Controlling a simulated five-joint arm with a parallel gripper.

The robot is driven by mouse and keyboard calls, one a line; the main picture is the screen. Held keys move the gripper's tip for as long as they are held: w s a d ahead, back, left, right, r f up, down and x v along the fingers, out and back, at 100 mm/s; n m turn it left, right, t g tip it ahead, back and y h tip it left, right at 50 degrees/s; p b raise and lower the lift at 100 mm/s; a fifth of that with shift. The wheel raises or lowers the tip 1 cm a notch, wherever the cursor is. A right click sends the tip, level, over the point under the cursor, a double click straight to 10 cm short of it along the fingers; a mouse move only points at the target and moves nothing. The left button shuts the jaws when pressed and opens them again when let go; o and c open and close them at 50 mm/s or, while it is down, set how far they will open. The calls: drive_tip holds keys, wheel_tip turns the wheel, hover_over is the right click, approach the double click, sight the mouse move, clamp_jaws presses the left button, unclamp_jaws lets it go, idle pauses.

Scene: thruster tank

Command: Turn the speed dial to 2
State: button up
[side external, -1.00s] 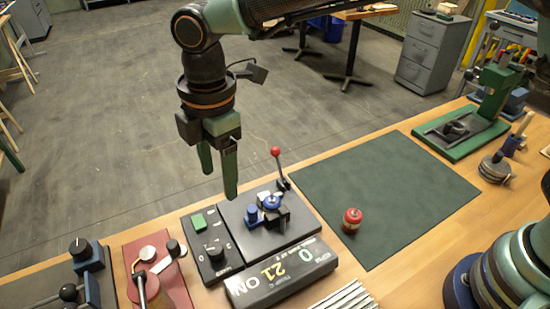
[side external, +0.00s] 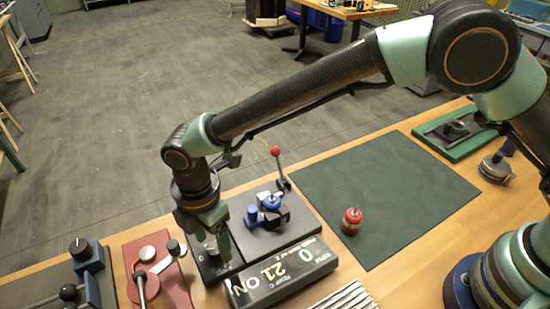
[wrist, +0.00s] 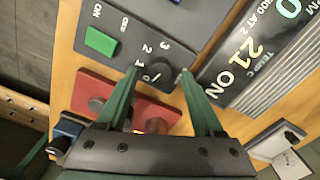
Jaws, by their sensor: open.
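The speed dial (wrist: 153,72) is a dark knob with a pale mark, on a dark control panel (wrist: 120,22). Numbers 1, 2 and 3 are printed around it. In the wrist view, my open gripper (wrist: 158,74) has one fingertip on each side of the dial. I cannot tell whether the fingers touch it. In the side external view, my gripper (side external: 214,250) points down over the panel and mostly hides the dial. The dial's exact pointer setting is hard to read.
A green button (wrist: 101,40) sits beside the dial. A blue valve fitting (side external: 271,203) and a red-tipped lever (side external: 276,152) stand to the right. A red fixture (side external: 160,270) stands left.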

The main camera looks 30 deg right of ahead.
drive_tip(key=shift+f, duration=0.65)
clamp_jaws()
